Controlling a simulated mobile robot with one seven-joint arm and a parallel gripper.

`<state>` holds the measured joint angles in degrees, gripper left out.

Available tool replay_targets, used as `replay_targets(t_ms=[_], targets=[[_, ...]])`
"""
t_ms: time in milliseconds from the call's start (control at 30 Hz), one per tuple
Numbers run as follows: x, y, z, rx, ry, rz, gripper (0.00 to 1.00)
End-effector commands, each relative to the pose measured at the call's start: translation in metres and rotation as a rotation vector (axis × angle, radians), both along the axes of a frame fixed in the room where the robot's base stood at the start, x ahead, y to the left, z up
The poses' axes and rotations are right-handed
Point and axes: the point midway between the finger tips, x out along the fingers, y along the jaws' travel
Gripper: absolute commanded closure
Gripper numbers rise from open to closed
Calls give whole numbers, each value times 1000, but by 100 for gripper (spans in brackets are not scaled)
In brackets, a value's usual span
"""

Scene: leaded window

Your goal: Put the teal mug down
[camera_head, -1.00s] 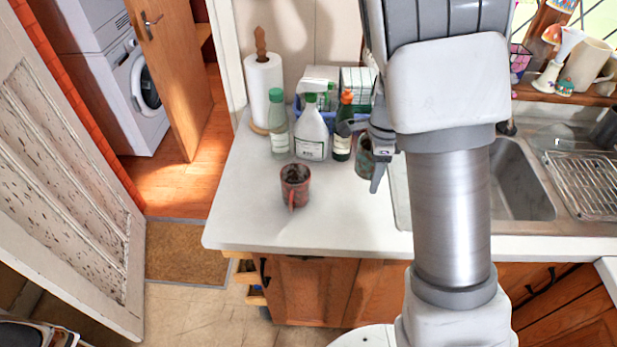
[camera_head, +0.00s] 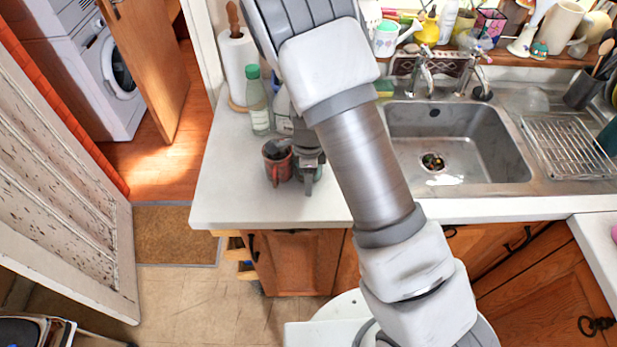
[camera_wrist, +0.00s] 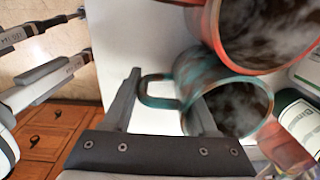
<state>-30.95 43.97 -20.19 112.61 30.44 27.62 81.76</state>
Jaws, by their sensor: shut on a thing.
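The teal mug (camera_wrist: 190,75) is between the fingers of my gripper (camera_wrist: 166,92) in the wrist view, its handle toward the left finger and its dark opening tilted toward the camera. My gripper is shut on it; I cannot tell whether the mug touches the counter. In the head view my gripper (camera_head: 308,178) is over the white counter, and the mug is mostly hidden behind it. The reddish mug (camera_head: 275,168) stands just left of my gripper. In the wrist view the reddish mug (camera_wrist: 223,45) overlaps the teal mug's edge; they are very close or touching.
A green-capped bottle (camera_head: 259,108) and a paper towel roll (camera_head: 237,65) stand behind the mugs. Free counter (camera_head: 225,185) lies left and in front. The sink (camera_head: 455,140) is to the right. The wrist view shows a bottle label (camera_wrist: 300,125) close by.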

Motion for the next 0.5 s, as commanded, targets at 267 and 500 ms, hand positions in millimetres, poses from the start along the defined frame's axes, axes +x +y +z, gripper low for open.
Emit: replay_targets(t_ms=[267, 500], targets=[[1, 0, -1, 1, -3, 0, 100], [1, 0, -3, 1, -2, 0, 13]])
